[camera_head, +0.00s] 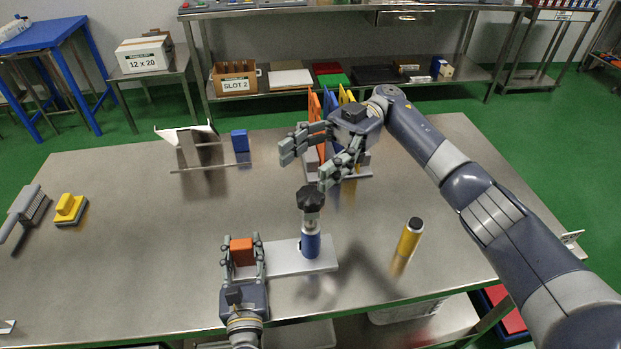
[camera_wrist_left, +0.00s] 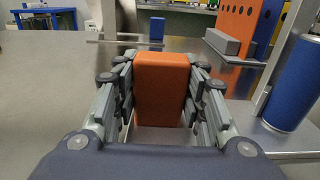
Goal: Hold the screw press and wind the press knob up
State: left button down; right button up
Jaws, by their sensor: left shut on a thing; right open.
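The screw press stands on the table with a light metal base plate (camera_head: 285,259), a blue column (camera_head: 311,242) and a dark press knob (camera_head: 311,198) on top. An orange block (camera_head: 241,251) sits at the left end of the plate. My left gripper (camera_head: 242,246) is shut on the orange block, with a finger on each side; the block also shows in the left wrist view (camera_wrist_left: 162,88). The blue column stands to its right in that view (camera_wrist_left: 296,85). My right gripper (camera_head: 322,158) is open and empty, above and behind the knob, apart from it.
A yellow cylinder with a dark top (camera_head: 409,240) stands right of the press. Orange, blue and yellow upright panels (camera_head: 316,118) stand behind my right gripper. The table's left middle is clear.

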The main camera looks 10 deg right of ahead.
jog(key=shift+r, duration=0.8)
